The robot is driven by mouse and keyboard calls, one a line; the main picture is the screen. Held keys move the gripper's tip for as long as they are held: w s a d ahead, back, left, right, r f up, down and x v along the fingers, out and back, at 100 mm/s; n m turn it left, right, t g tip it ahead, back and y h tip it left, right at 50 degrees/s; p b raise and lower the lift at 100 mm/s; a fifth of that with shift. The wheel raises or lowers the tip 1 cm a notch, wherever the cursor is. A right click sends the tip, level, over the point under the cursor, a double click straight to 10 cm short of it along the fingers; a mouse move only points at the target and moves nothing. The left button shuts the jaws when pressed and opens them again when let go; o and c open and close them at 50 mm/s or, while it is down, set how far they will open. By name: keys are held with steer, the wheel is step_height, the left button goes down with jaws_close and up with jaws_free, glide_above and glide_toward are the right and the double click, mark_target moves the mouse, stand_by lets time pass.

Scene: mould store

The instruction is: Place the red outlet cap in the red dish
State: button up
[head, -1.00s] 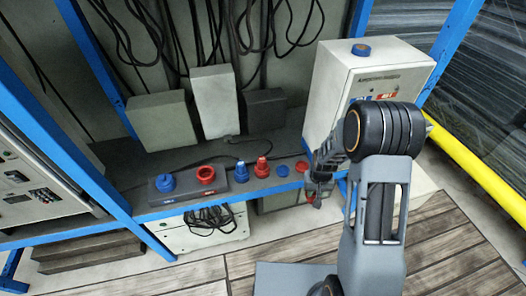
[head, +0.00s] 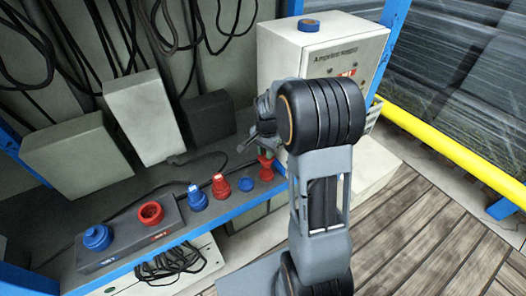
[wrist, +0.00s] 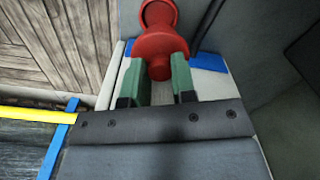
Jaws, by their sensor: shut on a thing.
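My gripper (head: 262,148) is at the right end of the shelf, in front of the cabinet. In the wrist view its green fingertips (wrist: 158,80) are shut on the narrow stem of a red flanged piece, which I take as the red outlet cap (wrist: 160,45). A rounder red part shows beyond the flange; I cannot tell whether it belongs to the same piece. Red also shows below the gripper in the head view (head: 265,168). The red dish (head: 151,213) stands on a dark block to the left, apart from the gripper, and looks empty.
A blue dish (head: 96,237) shares the dark block (head: 128,245). A blue cone-like piece (head: 197,198), a red one (head: 221,186) and a blue disc (head: 246,184) stand between block and gripper. The grey cabinet (head: 290,50) is close behind. Cables hang behind the shelf.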

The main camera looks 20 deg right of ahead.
mark_target(267, 164)
steer(key=shift+s+d+f+b, duration=0.1)
steer(key=shift+d+f+b, duration=0.05)
steer(key=shift+f+b, duration=1.6)
steer(key=shift+f, duration=0.85)
steer(key=shift+f, duration=0.75)
stand_by(0.6)
steer(key=o, duration=1)
steer(key=shift+o, duration=0.3)
steer(key=o, duration=0.3)
steer(key=shift+r, duration=0.1)
